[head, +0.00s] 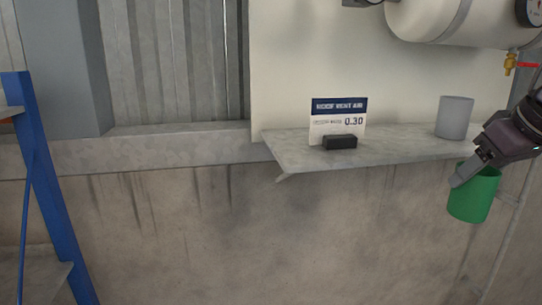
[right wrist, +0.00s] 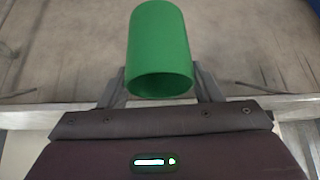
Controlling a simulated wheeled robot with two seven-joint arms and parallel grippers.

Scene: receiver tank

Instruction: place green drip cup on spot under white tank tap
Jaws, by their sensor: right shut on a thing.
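The green drip cup (head: 473,195) is held in my right gripper (head: 466,176) in the head view, in front of and below the shelf's front edge at the right. The right wrist view shows the green cup (right wrist: 160,50) between the two fingers of the right gripper (right wrist: 160,88), which are shut on it. The white tank (head: 430,20) is at the upper right, with a brass tap (head: 510,63) with a red handle under its right end. The spot under the tap is not clearly visible; my right arm covers part of that area. My left gripper is not in view.
A grey shelf (head: 300,152) runs along the wall. On it stand a grey cup (head: 454,118) and a sign (head: 338,115) in a black holder (head: 340,142). A thin pipe (head: 508,235) runs down at the right. A blue rack post (head: 50,190) stands at the left.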

